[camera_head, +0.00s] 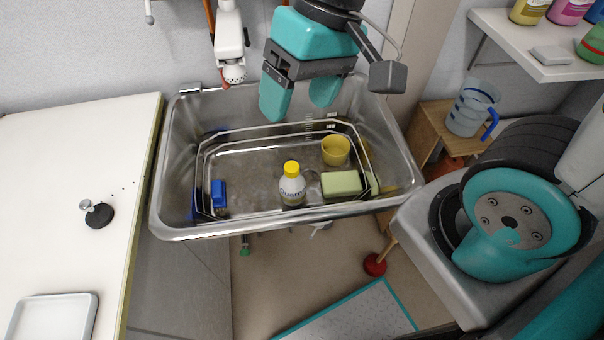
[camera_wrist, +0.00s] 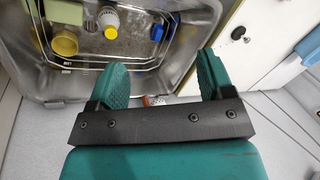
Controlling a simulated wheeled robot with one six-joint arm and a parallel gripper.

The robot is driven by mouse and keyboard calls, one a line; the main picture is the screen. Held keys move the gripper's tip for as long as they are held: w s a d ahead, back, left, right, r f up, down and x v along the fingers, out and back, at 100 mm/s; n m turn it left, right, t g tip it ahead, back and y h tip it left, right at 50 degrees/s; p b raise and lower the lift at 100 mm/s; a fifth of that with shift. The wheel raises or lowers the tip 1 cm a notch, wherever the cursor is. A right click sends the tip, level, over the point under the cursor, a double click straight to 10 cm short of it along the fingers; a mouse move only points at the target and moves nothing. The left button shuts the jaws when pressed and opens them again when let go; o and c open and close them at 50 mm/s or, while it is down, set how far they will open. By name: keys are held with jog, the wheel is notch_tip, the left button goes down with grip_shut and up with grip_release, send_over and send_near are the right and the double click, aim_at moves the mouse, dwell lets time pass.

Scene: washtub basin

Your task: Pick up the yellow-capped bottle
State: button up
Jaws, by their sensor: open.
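The yellow-capped bottle (camera_head: 291,188) stands upright in the metal washtub basin (camera_head: 170,215), near its front middle. It has a white body with a label and a yellow cap. It also shows in the wrist view (camera_wrist: 108,20), beyond my fingers at the upper left. My gripper (camera_head: 299,103) is open and empty, above the back part of the basin and apart from the bottle. In the wrist view its two teal fingers (camera_wrist: 160,85) are spread wide with nothing between them.
In the basin, a yellow cup (camera_head: 335,150) stands right of the bottle, a green sponge block (camera_head: 341,184) lies close right, and a blue brush-like item (camera_head: 218,194) lies left. A wire rack rim (camera_head: 262,133) surrounds them. A white tap (camera_head: 230,45) hangs left of my gripper.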

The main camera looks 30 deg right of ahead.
jog(key=w+d+f+m, duration=0.2)
jog(key=w+f+m, duration=0.5)
jog(key=w, duration=0.1)
jog(key=m+h+b, duration=0.2)
jog(key=m, duration=0.6)
send_near(291, 166)
jog(key=shift+m+g, duration=0.4)
notch_tip(291, 166, down, 6)
jog(key=shift+w+a+f+p, duration=0.1)
jog(key=shift+a+f+p, duration=0.15)
jog(key=shift+p, duration=0.15)
jog(key=shift+s+a+f+p, duration=0.1)
jog(key=shift+a+f+p, duration=0.1)
jog(key=shift+f, duration=0.75)
jog(key=shift+s+a+f+p, duration=0.1)
jog(key=shift+a+f, duration=0.1)
jog(key=shift+f, duration=0.8)
jog(key=shift+a+f+p, duration=0.15)
jog(key=shift+a+f, duration=0.1)
jog(key=shift+f, duration=0.7)
grip_shut()
jog(key=shift+r, duration=0.15)
